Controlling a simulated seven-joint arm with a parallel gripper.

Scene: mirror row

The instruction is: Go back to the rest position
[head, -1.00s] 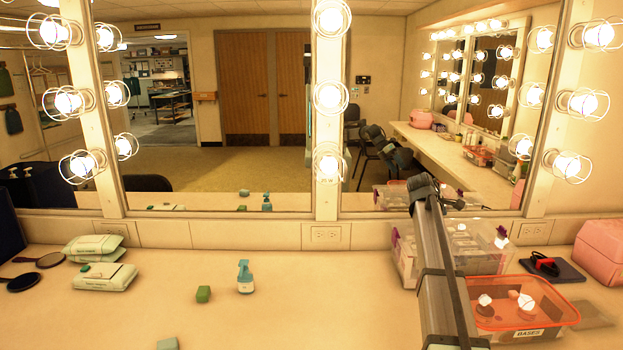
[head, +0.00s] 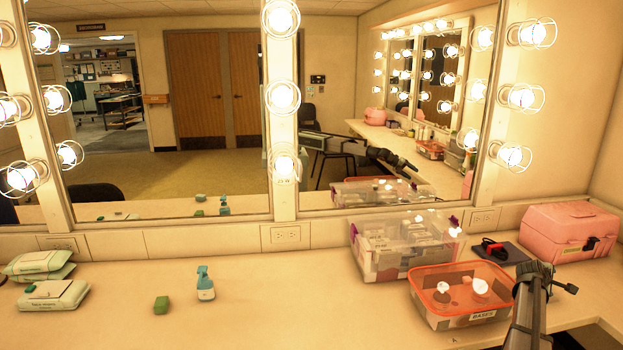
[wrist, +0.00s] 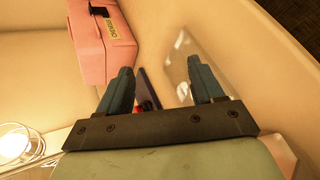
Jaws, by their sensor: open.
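My gripper (wrist: 163,84) is open in the wrist view, with its two dark fingers apart and nothing held between them. Beyond the fingers lie the pink case (wrist: 100,42) and part of the dark pad. In the head view my arm (head: 528,308) stands at the lower right, just right of the orange bin labelled BASES (head: 433,313) and in front of the pink case (head: 565,232). The fingers cannot be made out clearly there.
A clear bin (head: 372,262) stands behind the orange bin, which holds white round pieces. A dark pad (head: 516,252) with a red item lies beside the case. A spray bottle (head: 206,290), a green block (head: 161,305) and wipe packs (head: 52,296) sit left. The middle counter is clear.

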